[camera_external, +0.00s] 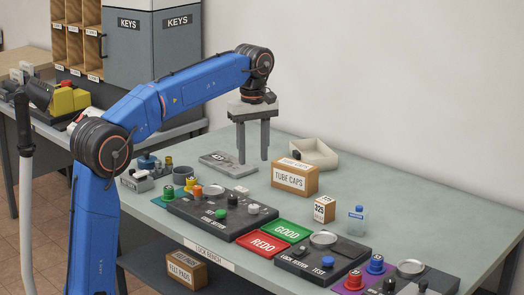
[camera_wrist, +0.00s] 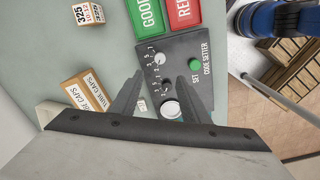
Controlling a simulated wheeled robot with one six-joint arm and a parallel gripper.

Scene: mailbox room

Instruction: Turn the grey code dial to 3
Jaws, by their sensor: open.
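The grey code dial (camera_external: 253,208) is a small light knob on the dark code setter box (camera_external: 188,211). It also shows in the wrist view (camera_wrist: 158,60), with small numerals around it; its setting is too small to read surely. A black knob (camera_wrist: 167,84) sits beside it, then a round pale dish (camera_wrist: 172,107). A green SET button (camera_wrist: 194,66) is on the same box. My gripper (camera_external: 252,160) is open, empty and pointing down, above the bench and apart from the box. In the wrist view its fingers (camera_wrist: 164,77) frame the black knob and dish.
The green GOOD tray (camera_external: 287,231) and red REDO tray (camera_external: 263,245) lie right of the setter, then a lock tester box (camera_external: 318,262). A tube caps carton (camera_external: 295,178), a white open tray (camera_external: 315,153) and a small 325 box (camera_external: 324,209) stand behind.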

